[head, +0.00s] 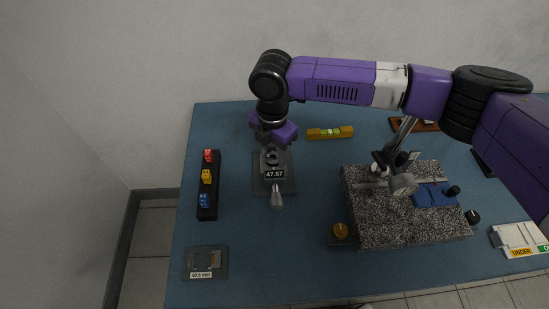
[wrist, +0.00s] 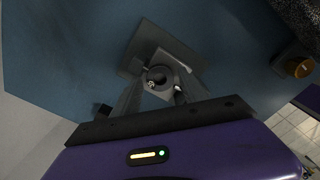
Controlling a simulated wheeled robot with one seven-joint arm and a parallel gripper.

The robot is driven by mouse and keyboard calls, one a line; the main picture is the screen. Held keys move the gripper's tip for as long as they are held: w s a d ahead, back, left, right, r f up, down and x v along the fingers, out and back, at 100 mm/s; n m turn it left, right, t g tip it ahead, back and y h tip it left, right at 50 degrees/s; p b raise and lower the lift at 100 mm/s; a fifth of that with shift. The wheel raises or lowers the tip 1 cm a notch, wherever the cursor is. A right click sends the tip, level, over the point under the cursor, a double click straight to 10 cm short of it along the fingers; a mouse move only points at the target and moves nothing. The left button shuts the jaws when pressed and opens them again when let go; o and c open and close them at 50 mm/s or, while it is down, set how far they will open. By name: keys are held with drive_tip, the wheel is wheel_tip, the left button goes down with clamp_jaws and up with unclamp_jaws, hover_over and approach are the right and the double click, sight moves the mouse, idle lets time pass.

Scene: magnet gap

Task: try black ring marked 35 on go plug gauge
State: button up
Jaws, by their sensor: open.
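A dark ring (wrist: 160,75) with a small pale mark shows in the wrist view, on a grey stand (wrist: 135,66). In the head view a dark ring shape (head: 271,158) sits at the top of the same stand (head: 262,184), just behind a display reading 47.57. I cannot read 35 on the ring. My gripper (wrist: 158,93) is open, with its fingers to either side of the ring; I cannot tell whether they touch it. In the head view my gripper (head: 271,147) is over the back of the stand, its fingertips partly hidden. I cannot pick out the go plug gauge for certain.
A black rack (head: 208,212) with red, yellow and blue pieces stands left. A grey plate labelled 40.5 mm (head: 205,274) lies front left. A speckled granite block (head: 390,230) with a dial stand is right. A yellow level (head: 330,132) lies behind. A labelled tray (head: 515,236) is far right.

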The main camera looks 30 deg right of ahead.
clamp_jaws()
drive_tip(key=shift+r+p, duration=2.15)
drive_tip(key=shift+r, duration=0.45)
drive_tip(key=shift+s+f, duration=0.1)
